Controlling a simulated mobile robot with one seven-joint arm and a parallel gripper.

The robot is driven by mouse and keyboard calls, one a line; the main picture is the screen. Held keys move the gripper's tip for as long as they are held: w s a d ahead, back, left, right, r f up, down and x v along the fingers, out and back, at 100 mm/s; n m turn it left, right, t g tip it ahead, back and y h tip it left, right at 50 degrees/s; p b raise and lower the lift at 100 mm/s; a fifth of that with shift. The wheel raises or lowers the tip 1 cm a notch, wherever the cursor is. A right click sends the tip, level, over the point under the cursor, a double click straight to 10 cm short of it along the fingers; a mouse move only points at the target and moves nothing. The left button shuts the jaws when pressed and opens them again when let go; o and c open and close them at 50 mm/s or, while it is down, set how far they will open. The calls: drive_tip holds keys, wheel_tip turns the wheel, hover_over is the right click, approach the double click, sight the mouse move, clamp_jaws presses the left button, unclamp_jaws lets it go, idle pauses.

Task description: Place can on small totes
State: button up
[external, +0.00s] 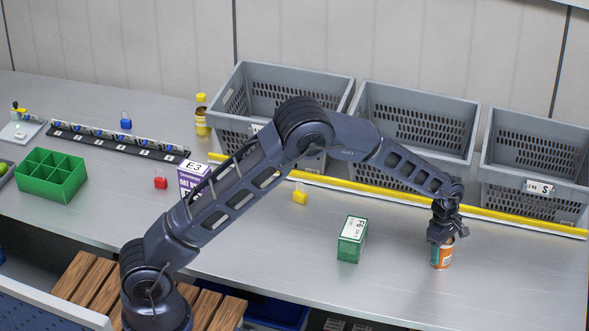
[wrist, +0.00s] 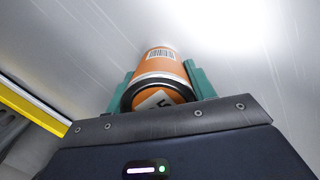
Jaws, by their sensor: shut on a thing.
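An orange and white can (external: 442,256) stands at the right of the metal table, directly under my gripper (external: 441,236). In the wrist view the can (wrist: 162,68) lies between the two green fingers of my gripper (wrist: 160,82), one against each side. My gripper is shut on the can. In the external view my gripper hides the can's top, and I cannot tell whether its bottom touches the table. Grey totes stand along the back: a left one (external: 229,92), a middle one (external: 360,102) and a right one (external: 492,150) with a label reading S.
A yellow rail (external: 400,195) runs in front of the totes. A green box (external: 352,240) stands left of the can. A purple box (external: 193,178), a yellow padlock (external: 300,194) and a green divided tray (external: 80,183) are farther left. The table around the can is clear.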

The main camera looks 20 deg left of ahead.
drive_tip(key=shift+f, duration=0.15)
drive_tip(key=o, duration=1.2)
drive_tip(key=r, duration=0.4)
drive_tip(key=a+r, duration=0.1)
drive_tip(key=r, duration=0.7)
drive_tip(key=shift+w+a+r, duration=0.2)
drive_tip(key=shift+w+a, duration=0.05)
drive_tip(key=shift+w, duration=0.15)
